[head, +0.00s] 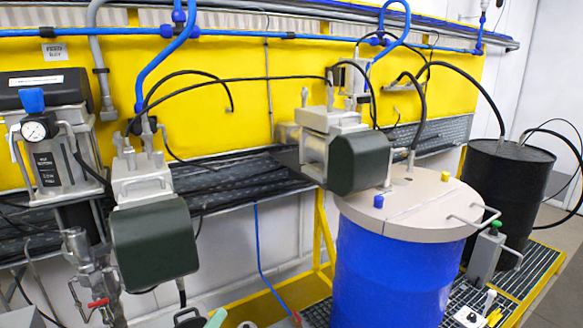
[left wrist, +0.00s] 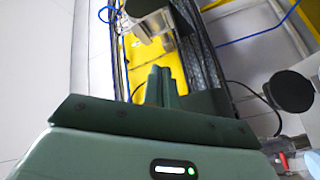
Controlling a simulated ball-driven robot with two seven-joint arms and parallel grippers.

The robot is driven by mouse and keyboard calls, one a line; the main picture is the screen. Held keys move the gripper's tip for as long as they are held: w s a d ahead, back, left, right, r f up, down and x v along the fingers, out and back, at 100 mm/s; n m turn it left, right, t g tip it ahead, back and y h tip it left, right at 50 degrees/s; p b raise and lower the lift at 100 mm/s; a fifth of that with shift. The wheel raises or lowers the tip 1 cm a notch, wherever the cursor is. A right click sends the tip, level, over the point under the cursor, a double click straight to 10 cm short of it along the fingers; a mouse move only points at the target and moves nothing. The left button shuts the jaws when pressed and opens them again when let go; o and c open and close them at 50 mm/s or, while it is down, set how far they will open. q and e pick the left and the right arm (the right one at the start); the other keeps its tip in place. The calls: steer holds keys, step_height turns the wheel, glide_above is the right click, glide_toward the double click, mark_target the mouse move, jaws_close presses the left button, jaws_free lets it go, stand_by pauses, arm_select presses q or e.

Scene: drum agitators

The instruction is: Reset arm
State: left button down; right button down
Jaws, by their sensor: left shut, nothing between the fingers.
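My left gripper (left wrist: 161,72) shows in the left wrist view, its green fingers together and empty. The fingers point up the picture toward a yellow surface (left wrist: 145,57), apart from anything else. In the head view, pale and green parts at the bottom edge are cut off, and I cannot tell whether they belong to my left gripper. My right gripper is not in view.
A blue drum (head: 385,265) with a beige lid (head: 425,205) carries an agitator (head: 360,160). A similar dark green unit (head: 155,240) is at left, near a red valve handle (head: 98,303). A black drum (head: 507,185) stands at right. Hoses cross the yellow panel (head: 215,115).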

arm_select(q)
steer(key=s+a+f+m+g+y, duration=0.4)
steer(key=s+f+m+g, duration=0.3)
steer(key=s+f+m, duration=0.35)
steer(key=s+a+m+g+y, duration=0.3)
steer(key=s+a+y, duration=0.4)
steer(key=s+a, duration=0.35)
steer(key=s+d+f+g+h+b, duration=0.1)
steer(key=f+b, duration=0.1)
steer(key=f, duration=0.8)
steer(key=s+d+f+g+b, duration=0.1)
steer(key=d+f+b, duration=0.1)
steer(key=f, duration=0.8)
steer(key=s+d+f+g+h+b, duration=0.1)
steer(key=f+b, duration=0.1)
steer(key=f, duration=0.8)
steer(key=s+f+n+g+h+b, duration=0.2)
steer(key=s+f+b, duration=0.3)
steer(key=s+f, duration=1.6)
step_height(320, 180, down, 2)
steer(key=shift+f+n+g, duration=0.1)
steer(key=shift+n+g, duration=0.5)
steer(key=shift+n, duration=0.15)
